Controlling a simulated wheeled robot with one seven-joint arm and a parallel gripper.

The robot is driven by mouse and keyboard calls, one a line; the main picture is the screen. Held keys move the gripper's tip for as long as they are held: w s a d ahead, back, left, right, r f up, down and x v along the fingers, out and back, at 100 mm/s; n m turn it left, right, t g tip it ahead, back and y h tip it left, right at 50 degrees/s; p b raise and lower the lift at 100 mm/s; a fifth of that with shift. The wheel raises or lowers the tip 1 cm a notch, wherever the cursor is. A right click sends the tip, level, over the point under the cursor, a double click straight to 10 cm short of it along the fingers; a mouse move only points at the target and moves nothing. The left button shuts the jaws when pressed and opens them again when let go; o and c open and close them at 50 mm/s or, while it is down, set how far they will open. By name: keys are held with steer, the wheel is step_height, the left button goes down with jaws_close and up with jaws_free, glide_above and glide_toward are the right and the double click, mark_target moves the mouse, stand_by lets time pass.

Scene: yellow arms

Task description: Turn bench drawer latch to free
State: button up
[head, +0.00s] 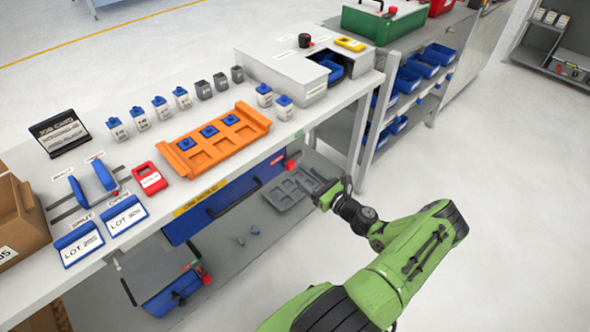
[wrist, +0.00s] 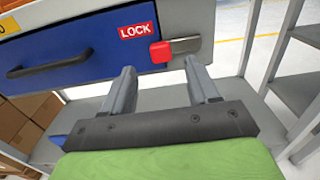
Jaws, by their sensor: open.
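The latch is a small red knob (wrist: 160,51) at the left end of a grey metal plate (wrist: 193,44), right of the red LOCK label (wrist: 136,30). It also shows as a small red knob in the head view (head: 290,165). The blue drawer (wrist: 105,42) has a black bar handle (wrist: 48,64) and looks closed. My gripper (wrist: 159,68) is open and empty. Its fingertips lie to either side of the knob and a little below it in the wrist view. I see no contact. In the head view my gripper (head: 316,187) is in front of the bench's right end.
The bench top holds an orange tray (head: 248,117), several small containers and a red tag (head: 148,178). A second bench (head: 392,95) with blue bins stands behind right. The floor at right is clear.

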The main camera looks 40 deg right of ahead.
mark_target(293, 166)
steer(key=w+b, duration=0.1)
steer(key=w, duration=0.5)
steer(key=shift+w+a, duration=0.1)
steer(key=shift+w, duration=0.1)
jaws_close()
